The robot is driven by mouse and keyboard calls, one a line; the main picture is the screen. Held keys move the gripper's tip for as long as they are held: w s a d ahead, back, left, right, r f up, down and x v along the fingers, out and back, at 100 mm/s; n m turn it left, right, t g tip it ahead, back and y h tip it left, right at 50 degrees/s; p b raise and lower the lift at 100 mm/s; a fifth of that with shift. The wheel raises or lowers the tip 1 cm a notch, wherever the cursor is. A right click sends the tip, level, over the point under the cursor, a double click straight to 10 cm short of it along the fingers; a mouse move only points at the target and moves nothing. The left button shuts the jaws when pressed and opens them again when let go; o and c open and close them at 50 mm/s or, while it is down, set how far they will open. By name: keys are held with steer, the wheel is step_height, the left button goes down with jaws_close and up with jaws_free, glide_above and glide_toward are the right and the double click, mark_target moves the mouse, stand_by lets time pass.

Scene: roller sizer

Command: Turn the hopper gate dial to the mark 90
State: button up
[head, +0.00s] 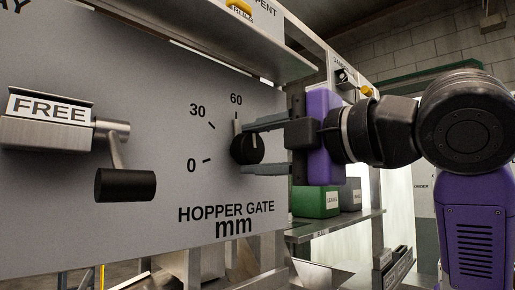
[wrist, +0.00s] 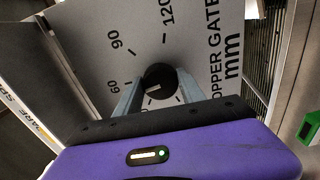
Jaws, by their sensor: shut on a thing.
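The hopper gate dial (head: 246,149) is a round black knob on the grey panel. The pointer lies close to the direction of the 60 mark (head: 236,100). The 90 mark (wrist: 117,41) shows in the wrist view, up and left of the knob; in the head view my gripper's side of the dial hides it. My gripper (head: 248,150) is shut on the knob, one finger above and one below. In the wrist view the fingers (wrist: 161,84) stand either side of it.
Left of the dial a handle with a black grip (head: 126,185) sticks out below the FREE label (head: 48,108). A metal ledge (head: 200,40) overhangs the panel. A green bin (head: 316,201) stands on a shelf below and behind my gripper.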

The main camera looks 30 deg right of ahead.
steer(key=m, duration=0.6)
steer(key=shift+f, duration=0.1)
steer(key=m, duration=0.6)
steer(key=shift+f+p, duration=0.1)
steer(key=shift+p, duration=0.25)
steer(key=o, duration=1.4)
steer(key=shift+c, duration=0.2)
steer(key=b+v, duration=0.1)
steer(key=v, duration=0.7)
steer(key=shift+b, duration=0.3)
